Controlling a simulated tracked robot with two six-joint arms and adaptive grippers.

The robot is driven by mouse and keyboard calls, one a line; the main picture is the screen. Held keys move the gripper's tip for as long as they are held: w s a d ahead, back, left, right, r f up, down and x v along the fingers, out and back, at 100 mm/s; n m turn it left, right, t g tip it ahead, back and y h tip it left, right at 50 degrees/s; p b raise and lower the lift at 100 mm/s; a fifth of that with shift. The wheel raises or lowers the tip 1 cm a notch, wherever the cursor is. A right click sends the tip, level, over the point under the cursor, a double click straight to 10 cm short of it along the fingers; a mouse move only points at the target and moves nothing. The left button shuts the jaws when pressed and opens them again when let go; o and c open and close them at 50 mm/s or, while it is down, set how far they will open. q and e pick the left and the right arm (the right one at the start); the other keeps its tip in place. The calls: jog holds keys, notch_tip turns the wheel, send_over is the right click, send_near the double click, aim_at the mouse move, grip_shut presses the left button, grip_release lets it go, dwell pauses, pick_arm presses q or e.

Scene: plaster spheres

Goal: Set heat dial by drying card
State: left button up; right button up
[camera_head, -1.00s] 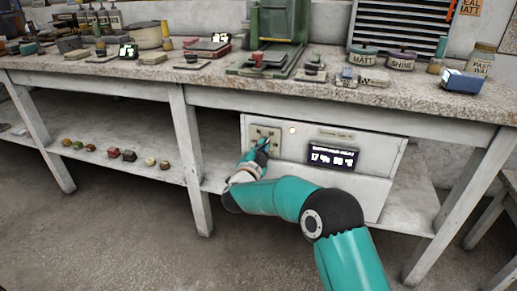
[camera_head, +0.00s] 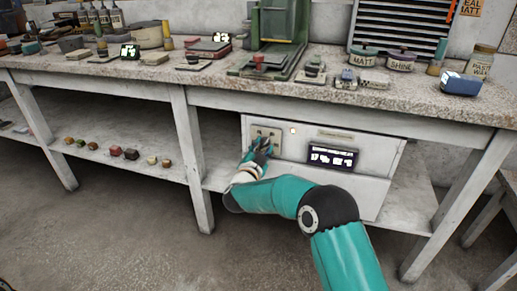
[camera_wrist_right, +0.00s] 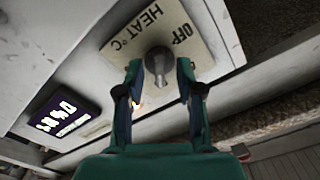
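The heat dial (camera_wrist_right: 157,62) is a grey round knob with a pointer, on a pale plate (camera_wrist_right: 188,22) marked HEAT °C and OFF. In the head view this plate (camera_head: 262,132) is on the white cabinet front under the bench. My right gripper (camera_wrist_right: 159,68) has one finger on each side of the dial, with narrow gaps visible; it looks open around it. In the head view the right gripper (camera_head: 261,146) partly covers the plate. A dark display (camera_head: 332,157) with white figures sits right of the dial. I cannot pick out a drying card for certain. My left gripper is out of view.
The bench top (camera_head: 430,103) above overhangs the white cabinet (camera_head: 380,150). A bench leg (camera_head: 192,160) stands left of the cabinet. Several small coloured pieces lie on the lower shelf (camera_head: 100,125) at left. The floor in front is clear.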

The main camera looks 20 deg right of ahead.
jog(key=shift+s+a, duration=0.1)
jog(key=v, duration=1.1)
jog(key=shift+s+a, duration=0.25)
jog(key=shift+s, duration=0.05)
jog(key=shift+f, duration=0.1)
